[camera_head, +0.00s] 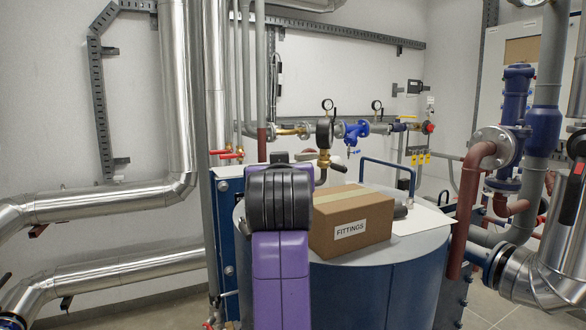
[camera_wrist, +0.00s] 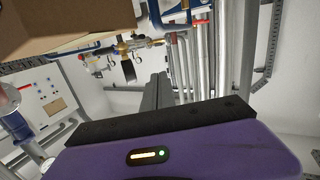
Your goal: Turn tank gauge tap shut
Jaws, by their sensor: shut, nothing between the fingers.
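The tank gauge (camera_head: 324,132), a dark dial on a brass stem, stands above the blue tank (camera_head: 350,290) behind the carton. Its tap (camera_head: 338,167) shows a dark lever sloping down to the right from the brass body. In the wrist view, which is upside down, the gauge (camera_wrist: 128,70) hangs below its brass fitting; I cannot make out the lever there. My gripper (camera_wrist: 158,80) is shut and empty, to the right of the gauge and apart from it in that view. In the head view my purple and black arm hides most of the gripper.
A cardboard carton (camera_head: 351,225) marked FITTINGS sits on the tank top, close to the right of my arm. A white sheet (camera_head: 424,218) lies beside it. A blue bar handle (camera_head: 388,163) rises behind. Red-handled valves (camera_head: 232,154) and pipes stand to the left.

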